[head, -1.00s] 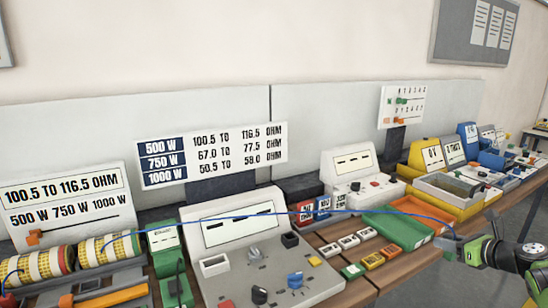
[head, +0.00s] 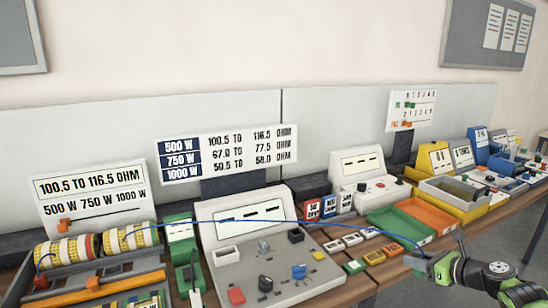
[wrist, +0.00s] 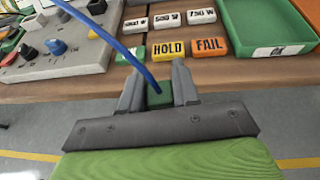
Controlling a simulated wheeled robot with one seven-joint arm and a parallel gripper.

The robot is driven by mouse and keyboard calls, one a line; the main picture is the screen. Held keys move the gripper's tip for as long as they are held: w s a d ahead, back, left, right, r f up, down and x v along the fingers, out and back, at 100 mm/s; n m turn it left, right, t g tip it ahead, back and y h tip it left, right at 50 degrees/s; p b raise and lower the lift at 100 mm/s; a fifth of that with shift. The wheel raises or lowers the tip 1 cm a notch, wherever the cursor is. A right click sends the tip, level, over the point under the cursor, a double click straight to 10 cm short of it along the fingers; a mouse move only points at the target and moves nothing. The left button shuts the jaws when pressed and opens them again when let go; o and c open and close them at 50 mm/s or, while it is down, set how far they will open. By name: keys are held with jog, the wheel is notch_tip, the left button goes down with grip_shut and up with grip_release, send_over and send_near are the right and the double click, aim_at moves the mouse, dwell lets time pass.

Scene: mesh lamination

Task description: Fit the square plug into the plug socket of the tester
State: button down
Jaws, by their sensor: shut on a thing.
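My gripper (wrist: 160,95) is shut on a small dark green plug (wrist: 159,97) with a blue cable (wrist: 128,42) leaving it. In the head view my gripper (head: 416,256) is at the lower right, and the plug is too small to make out there. The grey tester (head: 270,262) stands left of my gripper. It has a black socket block (head: 296,236) and a white socket block (head: 226,256); I cannot tell which takes the square plug. In the wrist view the black block (wrist: 97,6) is up and left of the plug, apart from it.
HOLD (wrist: 168,49) and FAIL (wrist: 208,46) tiles lie just beyond my gripper. A green tray (head: 398,229) and an orange tray (head: 430,214) stand behind it. The cable arches over the bench from the wire coils (head: 68,251).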

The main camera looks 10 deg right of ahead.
jog(key=w+a+f+n+g+y+p, duration=0.1)
jog(key=a+f+n+g+y+p, duration=0.2)
jog(key=a, duration=1.5)
jog(key=s+a+n+g+y+p, duration=0.1)
jog(key=s+a, duration=0.3)
jog(key=a, duration=0.5)
jog(key=s+a+n+g+y+p, duration=0.1)
jog(key=s+a+n+y+p, duration=0.1)
jog(key=a, duration=0.8)
jog(key=s+n+p, duration=0.1)
jog(key=s, duration=0.1)
jog(key=shift+s+f+y, duration=0.25)
jog(key=shift+s+y, duration=0.05)
